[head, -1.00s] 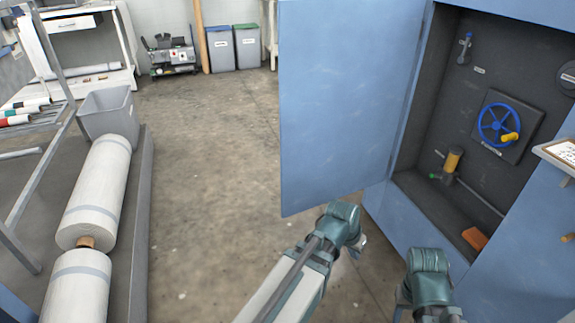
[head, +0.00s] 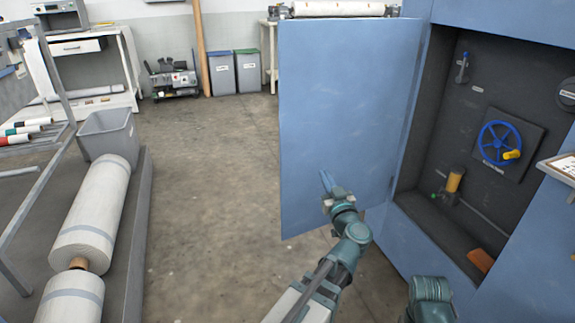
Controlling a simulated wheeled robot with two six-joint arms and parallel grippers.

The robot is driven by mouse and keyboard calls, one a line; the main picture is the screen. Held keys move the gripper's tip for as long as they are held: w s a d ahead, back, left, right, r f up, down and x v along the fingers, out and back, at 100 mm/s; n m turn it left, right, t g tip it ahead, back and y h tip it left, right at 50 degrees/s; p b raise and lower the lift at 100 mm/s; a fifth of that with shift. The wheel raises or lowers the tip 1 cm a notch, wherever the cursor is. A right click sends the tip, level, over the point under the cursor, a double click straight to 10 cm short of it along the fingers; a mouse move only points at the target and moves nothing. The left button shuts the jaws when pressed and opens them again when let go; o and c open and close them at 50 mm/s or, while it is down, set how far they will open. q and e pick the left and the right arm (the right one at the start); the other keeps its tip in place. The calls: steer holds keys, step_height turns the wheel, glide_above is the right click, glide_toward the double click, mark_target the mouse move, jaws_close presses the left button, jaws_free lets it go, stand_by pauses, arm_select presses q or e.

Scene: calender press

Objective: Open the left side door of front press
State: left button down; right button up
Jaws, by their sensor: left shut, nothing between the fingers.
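The blue side door (head: 345,100) of the press stands swung open to the left of the opening. Behind its hinge edge the dark recess (head: 470,130) of the press (head: 410,245) is exposed. My left gripper (head: 326,182) is shut and empty, in front of the lower part of the door's face. I cannot tell whether its fingertips touch the door. My right arm (head: 432,298) shows at the bottom right, but its gripper's fingers are not visible.

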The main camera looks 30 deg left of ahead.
mark_target(283, 160)
arm_select(q)
steer(key=s+a+f+n+g+y, duration=0.2)
steer(key=s+a+g, duration=0.1)
steer(key=s+g, duration=0.1)
steer(key=x, duration=1.4)
steer(key=shift+w+a+f, duration=0.1)
steer(key=shift+a+f, duration=0.05)
steer(key=shift+f, duration=0.05)
steer(key=shift+a, duration=0.1)
